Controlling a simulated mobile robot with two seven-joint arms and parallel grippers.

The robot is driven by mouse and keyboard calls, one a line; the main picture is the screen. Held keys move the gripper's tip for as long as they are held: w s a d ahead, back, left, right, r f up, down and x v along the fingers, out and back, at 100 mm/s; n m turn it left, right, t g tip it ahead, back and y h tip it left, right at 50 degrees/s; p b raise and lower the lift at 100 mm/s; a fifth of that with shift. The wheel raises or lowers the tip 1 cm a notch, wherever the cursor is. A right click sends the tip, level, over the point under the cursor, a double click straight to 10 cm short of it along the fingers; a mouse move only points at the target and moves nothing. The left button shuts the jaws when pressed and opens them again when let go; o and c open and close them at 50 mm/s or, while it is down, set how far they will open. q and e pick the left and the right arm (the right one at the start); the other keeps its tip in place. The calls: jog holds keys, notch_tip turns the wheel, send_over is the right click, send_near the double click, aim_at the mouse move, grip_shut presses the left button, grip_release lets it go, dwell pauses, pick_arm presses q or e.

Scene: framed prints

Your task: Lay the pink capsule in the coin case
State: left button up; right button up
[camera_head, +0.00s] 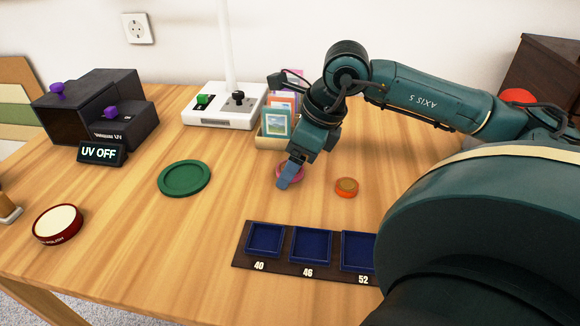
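The pink capsule (299,172) is a small round disc on the wooden table, partly hidden by my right gripper (289,176). The gripper points down right at it, with a blue-grey finger in front of its left side. I cannot tell whether the fingers are closed on it or whether they touch it. The coin case (282,268) is a dark tray in front, with blue square wells marked 40, 46 and 52. The visible wells are empty. My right arm hides the case's right end. My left gripper is not in view.
An orange capsule (346,187) lies right of the pink one. A green round dish (184,178), a red-rimmed cream disc (58,224) and a black UV box (95,105) are at left. A card holder (275,136) and white stand (223,106) are behind.

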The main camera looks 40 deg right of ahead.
jog(key=shift+c, duration=0.5)
jog(key=c, duration=1)
